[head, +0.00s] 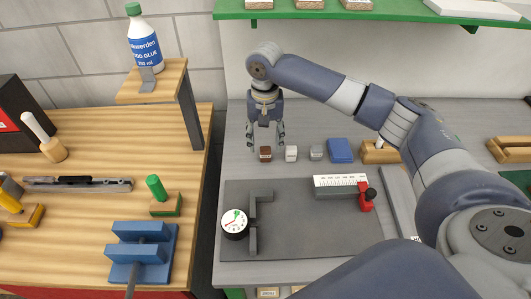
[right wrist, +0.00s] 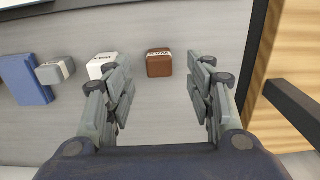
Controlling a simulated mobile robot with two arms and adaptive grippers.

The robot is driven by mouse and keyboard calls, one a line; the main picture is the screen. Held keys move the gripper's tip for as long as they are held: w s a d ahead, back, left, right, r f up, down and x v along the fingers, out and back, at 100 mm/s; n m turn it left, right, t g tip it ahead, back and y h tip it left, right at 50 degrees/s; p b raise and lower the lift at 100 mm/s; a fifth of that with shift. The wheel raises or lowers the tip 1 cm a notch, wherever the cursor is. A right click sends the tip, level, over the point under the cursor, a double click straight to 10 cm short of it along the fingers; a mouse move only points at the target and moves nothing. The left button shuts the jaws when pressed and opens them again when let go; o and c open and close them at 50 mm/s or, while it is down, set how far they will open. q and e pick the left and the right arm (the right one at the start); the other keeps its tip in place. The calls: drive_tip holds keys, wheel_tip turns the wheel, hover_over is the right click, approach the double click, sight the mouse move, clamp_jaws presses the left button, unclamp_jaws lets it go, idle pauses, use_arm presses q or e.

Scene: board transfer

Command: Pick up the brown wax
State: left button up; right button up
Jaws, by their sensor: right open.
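The brown wax (head: 265,153) is a small brown block on the grey bench, leftmost in a row of small blocks in the head view. My right gripper (head: 265,147) hangs pointing down over the brown wax in the head view. In the right wrist view my right gripper (right wrist: 165,95) is open and empty, with nothing between its fingers. My left gripper is not in view.
A grey plate (head: 300,235) with a dial gauge (head: 235,224) lies in front. A wooden table (head: 90,200) stands at left.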

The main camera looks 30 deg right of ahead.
sight(266, 149)
wheel_tip(266, 149, down, 4)
drive_tip(key=shift+w+d+f+p, duration=0.1)
drive_tip(key=shift+d+f+p, duration=0.05)
drive_tip(key=shift+p, duration=0.6)
drive_tip(key=shift+f, duration=0.65)
drive_tip(key=c, duration=1.1)
